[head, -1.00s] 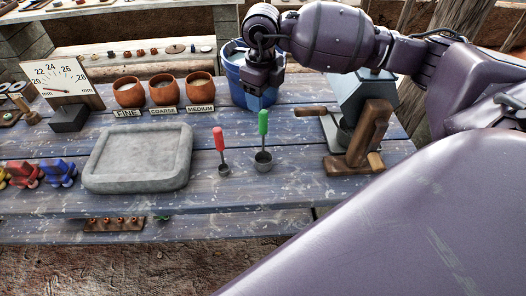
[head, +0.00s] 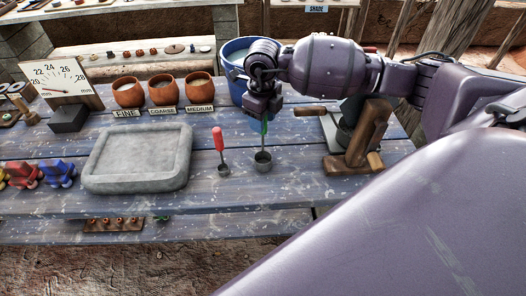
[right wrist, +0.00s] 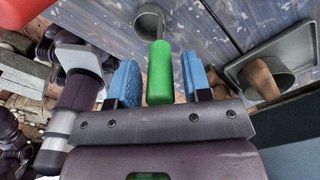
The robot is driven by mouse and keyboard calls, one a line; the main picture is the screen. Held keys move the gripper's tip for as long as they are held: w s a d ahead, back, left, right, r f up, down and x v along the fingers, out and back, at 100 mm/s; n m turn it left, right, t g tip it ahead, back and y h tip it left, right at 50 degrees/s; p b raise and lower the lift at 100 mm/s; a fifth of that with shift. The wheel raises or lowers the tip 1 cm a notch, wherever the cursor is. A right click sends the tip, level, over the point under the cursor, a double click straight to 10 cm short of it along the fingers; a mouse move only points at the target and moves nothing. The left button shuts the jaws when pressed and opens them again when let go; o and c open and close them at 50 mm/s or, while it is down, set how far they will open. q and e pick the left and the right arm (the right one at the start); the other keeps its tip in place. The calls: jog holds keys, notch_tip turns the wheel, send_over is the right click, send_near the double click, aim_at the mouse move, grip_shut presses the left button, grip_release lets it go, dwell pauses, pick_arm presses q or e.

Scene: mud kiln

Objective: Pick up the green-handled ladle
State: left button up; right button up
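The green-handled ladle stands upright on the blue plank table, its grey cup (head: 263,162) at the bottom and its green handle (head: 264,128) at the top. My right gripper (head: 264,115) is above it, pointing down, and hides the upper part of the handle. In the right wrist view the green handle (right wrist: 160,74) lies between the two blue fingers of my open right gripper (right wrist: 158,84), with gaps on both sides. The ladle's cup (right wrist: 148,22) shows beyond. My left gripper is not in view.
A red-handled ladle (head: 218,140) stands just left of the green one. A grey stone tray (head: 138,185) lies further left. A blue bucket (head: 236,70) and labelled clay pots (head: 163,92) stand behind. A wooden-handled device (head: 368,140) is close on the right.

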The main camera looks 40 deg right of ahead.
grip_shut()
notch_tip(320, 180, up, 20)
jog(key=shift+p, duration=0.3)
dwell(0.4)
jog(key=c, duration=0.5)
grip_release()
jog(key=shift+c, duration=0.9)
